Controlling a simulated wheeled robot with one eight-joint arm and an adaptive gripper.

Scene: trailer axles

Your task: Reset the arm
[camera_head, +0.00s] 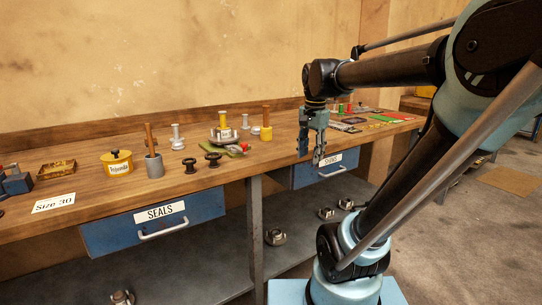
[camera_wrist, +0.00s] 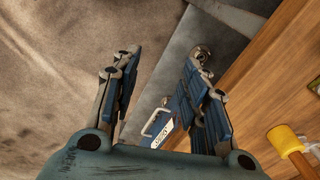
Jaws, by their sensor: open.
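My gripper (camera_head: 312,156) hangs from my arm, fingers down, at the front edge of the wooden workbench (camera_head: 110,194) in the head view. It is in front of a blue drawer (camera_head: 300,178) with a white label. In the wrist view my gripper (camera_wrist: 160,70) has its two fingers spread wide, with nothing between them. The same drawer shows below the fingers in the wrist view (camera_wrist: 155,128), with its pale handle.
A yellow-headed mallet (camera_wrist: 285,138) lies or stands near the bench edge. Pots, spools and a scale dish (camera_head: 224,134) crowd the bench. A blue SEALS drawer (camera_head: 160,222) is left. Metal hubs (camera_head: 275,237) sit on the lower shelf. Floor at right is clear.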

